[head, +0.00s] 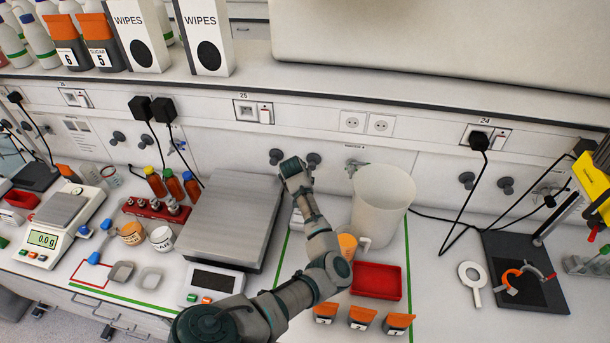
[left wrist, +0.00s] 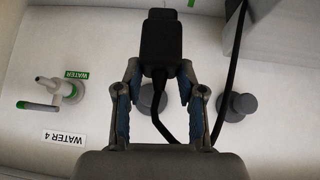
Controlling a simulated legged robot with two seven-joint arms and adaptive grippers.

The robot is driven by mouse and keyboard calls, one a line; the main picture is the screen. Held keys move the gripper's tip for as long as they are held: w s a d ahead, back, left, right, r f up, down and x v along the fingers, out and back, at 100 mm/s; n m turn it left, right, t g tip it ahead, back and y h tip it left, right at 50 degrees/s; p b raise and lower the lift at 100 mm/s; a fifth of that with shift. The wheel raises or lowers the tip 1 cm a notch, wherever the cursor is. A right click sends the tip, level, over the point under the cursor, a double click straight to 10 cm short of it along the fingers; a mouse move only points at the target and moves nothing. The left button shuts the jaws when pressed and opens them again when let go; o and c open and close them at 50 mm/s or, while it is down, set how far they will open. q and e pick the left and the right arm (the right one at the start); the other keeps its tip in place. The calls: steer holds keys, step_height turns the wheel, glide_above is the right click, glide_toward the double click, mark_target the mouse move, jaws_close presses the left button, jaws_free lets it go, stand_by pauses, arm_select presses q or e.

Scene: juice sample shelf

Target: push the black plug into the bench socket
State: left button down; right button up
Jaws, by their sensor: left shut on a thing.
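My left gripper (head: 291,166) is in front of the wall panel, near two grey knobs. It also shows in the left wrist view (left wrist: 160,88), shut on a black plug (left wrist: 161,42) between its fingertips. The plug's black cord (left wrist: 160,122) hangs between the fingers. The held plug cannot be made out in the head view. Bench socket 25 (head: 246,111), with a white switch beside it, is empty on the wall rail, up and left of my gripper. A white double socket (head: 366,123) on the rail is also empty. My right gripper is out of view.
Two black plugs (head: 152,109) sit on the rail at left. Another plug (head: 479,141) is at socket 24. A white jug (head: 383,205), red tray (head: 377,281) and steel-topped scale (head: 222,215) surround my arm. A water tap (left wrist: 58,90) stands beside the knobs.

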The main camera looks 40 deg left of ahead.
arm_select(q)
steer(key=shift+a+f, duration=0.2)
steer(key=shift+f, duration=0.7)
steer(key=shift+a+f, duration=0.4)
steer(key=shift+f, duration=0.05)
steer(key=shift+a+f+b, duration=0.25)
steer(key=shift+f+b, duration=0.3)
steer(key=shift+b, duration=0.2)
steer(key=shift+f+b, duration=0.25)
steer(key=shift+b, duration=0.05)
steer(key=shift+d+f+b, duration=0.25)
steer(key=shift+b, duration=0.1)
steer(key=shift+d+f+b, duration=0.4)
steer(key=shift+f+b, duration=0.4)
steer(key=shift+b, duration=0.2)
steer(key=shift+a, duration=0.15)
steer(key=shift+a+p, duration=0.5)
steer(key=shift+p, duration=0.05)
steer(key=shift+d+f, duration=0.1)
steer(key=shift+d, duration=0.25)
steer(key=shift+d+p, duration=0.15)
steer(key=shift+p, duration=0.45)
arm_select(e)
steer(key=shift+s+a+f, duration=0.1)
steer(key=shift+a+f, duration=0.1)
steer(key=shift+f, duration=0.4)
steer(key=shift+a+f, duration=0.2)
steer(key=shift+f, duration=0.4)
